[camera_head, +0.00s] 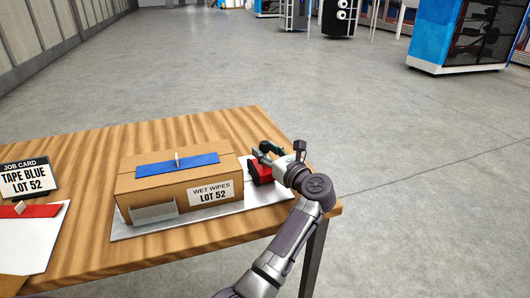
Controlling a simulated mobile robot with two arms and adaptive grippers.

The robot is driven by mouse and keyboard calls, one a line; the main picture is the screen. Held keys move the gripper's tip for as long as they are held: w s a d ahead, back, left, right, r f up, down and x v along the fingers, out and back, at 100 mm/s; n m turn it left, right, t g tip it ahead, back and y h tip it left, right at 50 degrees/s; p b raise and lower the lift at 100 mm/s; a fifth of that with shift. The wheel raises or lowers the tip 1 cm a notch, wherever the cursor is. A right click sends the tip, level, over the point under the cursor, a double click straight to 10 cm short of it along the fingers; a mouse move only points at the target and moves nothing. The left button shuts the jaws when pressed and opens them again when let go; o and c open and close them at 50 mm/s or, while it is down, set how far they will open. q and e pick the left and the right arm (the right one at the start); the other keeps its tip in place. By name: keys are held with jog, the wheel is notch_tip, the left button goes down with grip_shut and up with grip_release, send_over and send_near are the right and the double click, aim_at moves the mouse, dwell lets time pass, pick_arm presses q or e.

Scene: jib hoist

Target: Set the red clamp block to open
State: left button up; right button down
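The red clamp block (260,173) sits at the right end of a cardboard box (150,185) labelled "WET WIPES LOT 52", on a light grey plate (250,202). The block's open or shut setting cannot be read.
A blue strip (178,166) lies on the box top. A job card (28,180) reading "TAPE BLUE LOT 52" stands at left, near a white sheet with a red strip (25,211). The wooden table (90,150) ends just right of the plate. Open floor lies beyond.

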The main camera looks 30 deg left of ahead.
pick_arm(q)
jog(key=shift+d, duration=0.1)
notch_tip(320, 180, up, 10)
jog(key=shift+r, duration=0.1)
dwell(0.6)
dwell(0.3)
